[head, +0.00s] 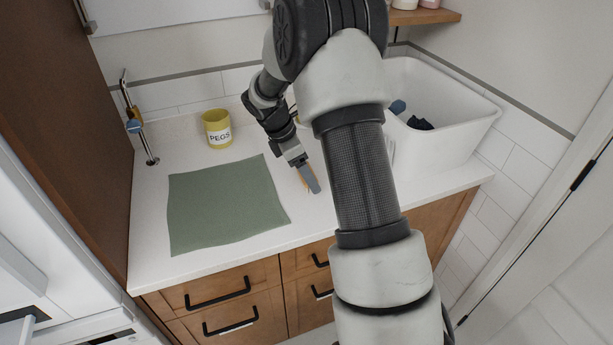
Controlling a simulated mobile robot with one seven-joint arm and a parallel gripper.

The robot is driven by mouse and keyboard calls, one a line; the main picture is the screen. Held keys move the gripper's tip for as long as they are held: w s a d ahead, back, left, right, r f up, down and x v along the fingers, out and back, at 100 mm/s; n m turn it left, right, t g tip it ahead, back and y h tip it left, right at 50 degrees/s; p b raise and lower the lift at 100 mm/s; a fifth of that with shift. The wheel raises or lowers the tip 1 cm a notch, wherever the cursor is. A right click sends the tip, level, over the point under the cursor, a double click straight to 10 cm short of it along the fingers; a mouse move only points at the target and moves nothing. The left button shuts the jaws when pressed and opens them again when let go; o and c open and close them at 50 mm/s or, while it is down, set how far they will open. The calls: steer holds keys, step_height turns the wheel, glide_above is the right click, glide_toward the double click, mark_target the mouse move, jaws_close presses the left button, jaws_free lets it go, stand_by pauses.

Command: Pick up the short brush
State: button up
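My gripper (310,184) points down at the white countertop, just right of the green mat. One grey finger shows clearly; the other is hidden, so I cannot tell whether it is open or shut. A thin tan, wood-coloured piece (303,179) shows right beside the finger. It may be part of the short brush, but too little of it shows to be sure. I cannot tell whether the gripper touches it. My arm hides the counter to the right of the gripper.
A green mat (225,203) lies flat on the white countertop (160,262). A yellow PEGS pot (217,130) stands behind it. A metal stand (137,125) with a blue part is at the back left. A white tub (470,112) holding dark and blue items stands right.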

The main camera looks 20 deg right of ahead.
steer(key=shift+c, duration=0.2)
step_height(320, 180, up, 10)
steer(key=shift+r+p, duration=0.1)
steer(key=shift+p, duration=0.4)
